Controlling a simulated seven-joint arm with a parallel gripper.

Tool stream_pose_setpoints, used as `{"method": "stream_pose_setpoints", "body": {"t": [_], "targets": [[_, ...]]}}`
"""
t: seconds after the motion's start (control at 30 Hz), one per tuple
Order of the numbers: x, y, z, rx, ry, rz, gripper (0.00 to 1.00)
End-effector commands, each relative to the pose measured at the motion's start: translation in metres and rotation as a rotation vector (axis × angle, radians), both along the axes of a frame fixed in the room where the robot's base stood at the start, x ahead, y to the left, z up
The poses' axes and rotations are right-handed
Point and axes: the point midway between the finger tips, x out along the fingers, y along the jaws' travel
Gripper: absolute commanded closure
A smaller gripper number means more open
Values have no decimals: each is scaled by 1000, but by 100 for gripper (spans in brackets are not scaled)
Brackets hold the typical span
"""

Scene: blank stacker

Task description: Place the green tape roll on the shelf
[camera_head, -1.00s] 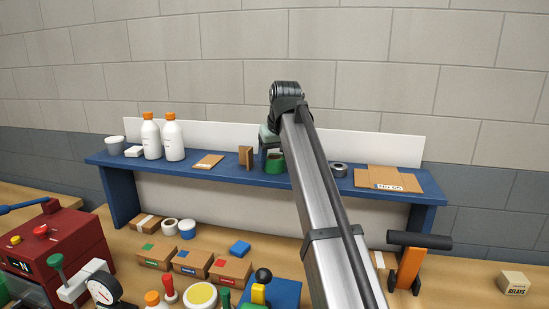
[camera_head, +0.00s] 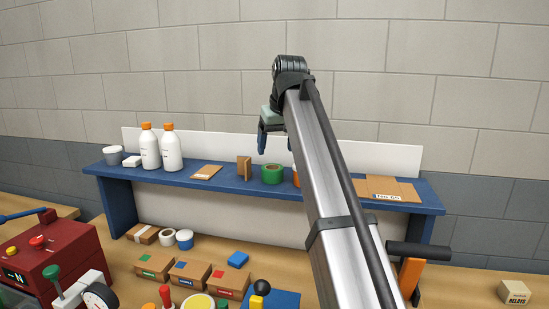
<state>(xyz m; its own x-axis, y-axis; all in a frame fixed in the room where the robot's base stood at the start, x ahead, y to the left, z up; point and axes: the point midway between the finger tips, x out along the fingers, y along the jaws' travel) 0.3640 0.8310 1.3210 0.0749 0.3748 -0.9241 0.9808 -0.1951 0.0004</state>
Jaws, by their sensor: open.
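The green tape roll (camera_head: 271,174) lies flat on the blue shelf (camera_head: 222,184), near its middle, just right of a small upright brown cardboard piece. My gripper (camera_head: 275,143) is above the roll and apart from it, with its blue fingers pointing down. The gripper is open and empty. My arm hides part of the right finger and the shelf to the right of the roll.
On the shelf stand two white bottles with orange caps (camera_head: 171,148), an upright brown piece (camera_head: 244,168), a flat brown box (camera_head: 207,172) and cardboard (camera_head: 391,189) at the right. Below are several small boxes (camera_head: 187,273) and a red machine (camera_head: 50,262).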

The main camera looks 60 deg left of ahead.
Motion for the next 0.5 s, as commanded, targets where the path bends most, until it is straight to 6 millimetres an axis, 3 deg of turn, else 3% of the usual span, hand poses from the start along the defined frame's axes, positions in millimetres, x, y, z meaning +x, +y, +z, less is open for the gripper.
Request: {"method": "stream_pose_setpoints", "body": {"t": [0.2,0.5], "targets": [[-2,-9,24,0,0,0,21],[-3,-13,31,0,0,0,21]]}}
